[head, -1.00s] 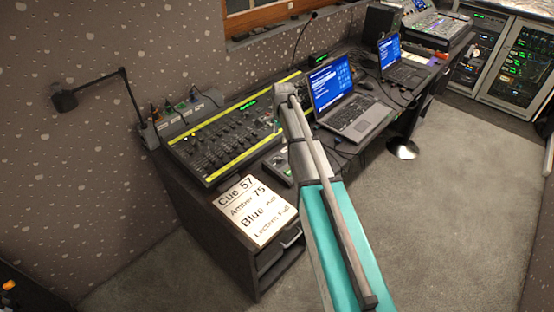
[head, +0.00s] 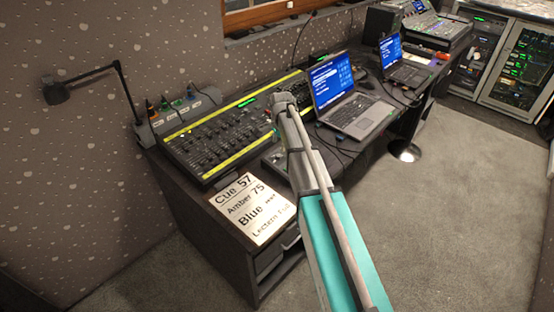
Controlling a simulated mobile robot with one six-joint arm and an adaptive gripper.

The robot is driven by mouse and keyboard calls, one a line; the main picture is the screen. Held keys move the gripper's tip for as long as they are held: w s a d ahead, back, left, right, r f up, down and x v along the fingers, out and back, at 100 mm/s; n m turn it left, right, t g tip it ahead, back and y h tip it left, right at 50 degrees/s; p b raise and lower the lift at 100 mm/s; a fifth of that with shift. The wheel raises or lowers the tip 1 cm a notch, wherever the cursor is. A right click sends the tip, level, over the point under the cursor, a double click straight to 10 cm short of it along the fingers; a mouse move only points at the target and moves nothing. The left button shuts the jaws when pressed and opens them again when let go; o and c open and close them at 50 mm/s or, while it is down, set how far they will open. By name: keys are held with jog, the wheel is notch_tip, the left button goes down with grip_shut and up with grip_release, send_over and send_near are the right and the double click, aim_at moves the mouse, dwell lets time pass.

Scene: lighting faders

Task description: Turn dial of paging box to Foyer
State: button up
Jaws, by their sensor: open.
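My arm reaches over the desk, and its end, with my gripper (head: 283,103), is over the right end of the fader console. The fingers are mostly hidden behind my wrist, and nothing held is visible. A small dark box (head: 274,158) sits just right of the console's front corner, partly covered by my arm. A thin gooseneck microphone (head: 301,32) rises behind the console near a small unit with a green light (head: 318,58). I cannot tell which of these is the paging box. No dial or Foyer label is readable.
The fader console (head: 228,122) has yellow edge strips. A box with coloured knobs (head: 178,114) and a lamp (head: 57,93) are at left. A lettered cue sheet (head: 250,208) lies in front. Two laptops (head: 358,112) (head: 404,73) stand right. Carpet at right is open.

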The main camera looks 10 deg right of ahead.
aim_at(278, 155)
jog(key=shift+w+f+b, duration=0.2)
jog(key=shift+f+b, duration=2.6)
jog(key=shift+f, duration=0.25)
grip_shut()
jog(key=shift+a, duration=0.25)
jog(key=shift+d, duration=0.1)
